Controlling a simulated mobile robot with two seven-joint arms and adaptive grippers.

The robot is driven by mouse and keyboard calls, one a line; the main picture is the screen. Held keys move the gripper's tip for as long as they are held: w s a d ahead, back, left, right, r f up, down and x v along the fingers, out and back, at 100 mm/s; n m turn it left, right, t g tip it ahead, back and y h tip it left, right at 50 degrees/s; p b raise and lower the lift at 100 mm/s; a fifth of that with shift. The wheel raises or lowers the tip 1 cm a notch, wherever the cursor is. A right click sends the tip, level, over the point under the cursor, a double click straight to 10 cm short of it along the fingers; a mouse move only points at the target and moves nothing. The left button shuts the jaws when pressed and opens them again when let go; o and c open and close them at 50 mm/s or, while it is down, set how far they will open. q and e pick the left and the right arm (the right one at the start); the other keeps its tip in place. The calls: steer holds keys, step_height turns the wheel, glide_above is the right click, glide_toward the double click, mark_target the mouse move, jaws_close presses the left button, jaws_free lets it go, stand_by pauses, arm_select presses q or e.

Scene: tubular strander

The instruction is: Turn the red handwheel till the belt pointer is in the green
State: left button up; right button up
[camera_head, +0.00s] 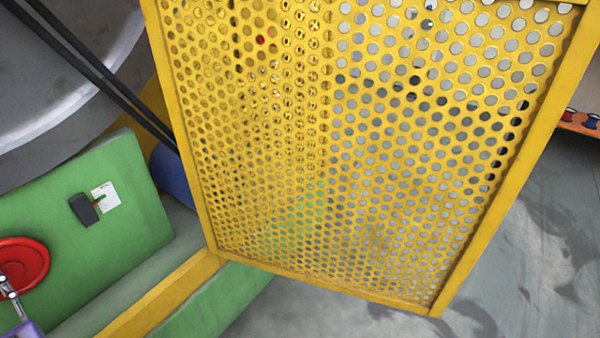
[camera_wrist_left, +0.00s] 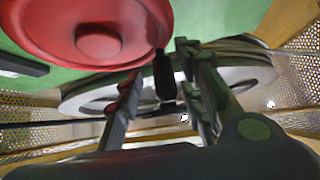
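The red handwheel (camera_head: 22,265) is on the green machine panel at the left edge of the head view, and it fills the upper left of the left wrist view (camera_wrist_left: 98,42). A dark handle (camera_wrist_left: 164,76) stands out by its rim. My left gripper (camera_wrist_left: 158,80) has its fingers apart, one on each side of this handle, with a gap visible on the left. In the head view only a bit of my left gripper (camera_head: 8,290) shows, in front of the wheel. A white scale plate (camera_head: 108,197) with a dark block (camera_head: 83,209) is on the panel; the pointer's reading is too small to tell. My right gripper is out of view.
A yellow perforated guard (camera_head: 330,150) fills the middle of the head view, right of the green panel (camera_head: 135,215). Dark belts (camera_head: 95,65) run past a large grey wheel (camera_head: 60,80) at upper left. Grey floor (camera_head: 540,240) is clear at the right.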

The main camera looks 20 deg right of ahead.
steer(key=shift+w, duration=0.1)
arm_select(q)
steer(key=shift+a+f, duration=0.1)
steer(key=shift+s+f, duration=0.2)
steer(key=shift+s, duration=0.05)
steer(key=s+d, duration=0.2)
steer(key=s, duration=0.4)
steer(key=s+d+f, duration=0.1)
steer(key=s+d, duration=0.2)
steer(key=s, duration=0.3)
steer(key=shift+s+d+f, duration=0.3)
steer(key=shift+d, duration=0.05)
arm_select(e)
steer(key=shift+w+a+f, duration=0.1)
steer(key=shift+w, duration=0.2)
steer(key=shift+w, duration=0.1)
